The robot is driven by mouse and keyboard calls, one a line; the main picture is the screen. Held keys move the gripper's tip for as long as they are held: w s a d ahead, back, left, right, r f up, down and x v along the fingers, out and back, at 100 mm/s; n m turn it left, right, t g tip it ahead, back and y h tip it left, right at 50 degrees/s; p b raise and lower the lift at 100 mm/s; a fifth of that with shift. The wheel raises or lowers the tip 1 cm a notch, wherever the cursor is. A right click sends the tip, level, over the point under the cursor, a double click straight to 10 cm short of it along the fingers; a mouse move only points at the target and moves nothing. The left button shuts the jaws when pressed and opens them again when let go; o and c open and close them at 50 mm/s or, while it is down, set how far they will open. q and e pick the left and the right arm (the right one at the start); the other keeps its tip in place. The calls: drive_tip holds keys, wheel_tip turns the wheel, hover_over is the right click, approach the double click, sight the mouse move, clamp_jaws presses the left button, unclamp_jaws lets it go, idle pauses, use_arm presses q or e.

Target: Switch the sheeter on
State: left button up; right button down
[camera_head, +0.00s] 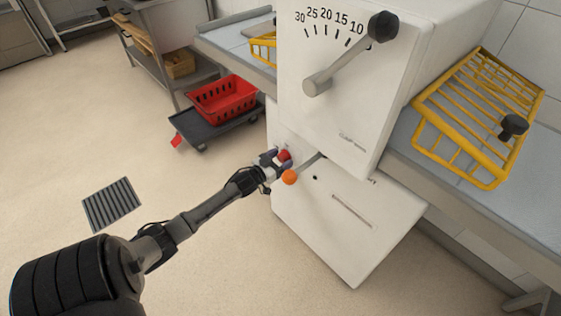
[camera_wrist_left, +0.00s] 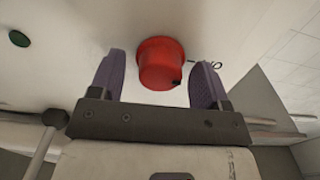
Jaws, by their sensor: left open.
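The sheeter (camera_head: 312,98) is a white machine with a lever over a number scale on its face. A red knob (camera_head: 284,155) sits low on its front; it also shows in the left wrist view (camera_wrist_left: 160,62). My left gripper (camera_head: 276,160) is at this knob. Its two purple fingers are open, one on each side of the knob, with visible gaps in the left wrist view (camera_wrist_left: 158,74). A green button (camera_wrist_left: 19,39) lies to the left of the knob in the wrist view. My right gripper is out of view.
An orange ball (camera_head: 290,177) on a lever stands close beside my left gripper. Yellow wire guards (camera_head: 470,115) flank the machine. A red crate (camera_head: 222,100) sits on a dark dolly behind. The floor at left is open, with a drain grate (camera_head: 111,205).

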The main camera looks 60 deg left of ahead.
use_arm(q)
drive_tip(key=shift+w, duration=0.1)
drive_tip(key=c, duration=0.9)
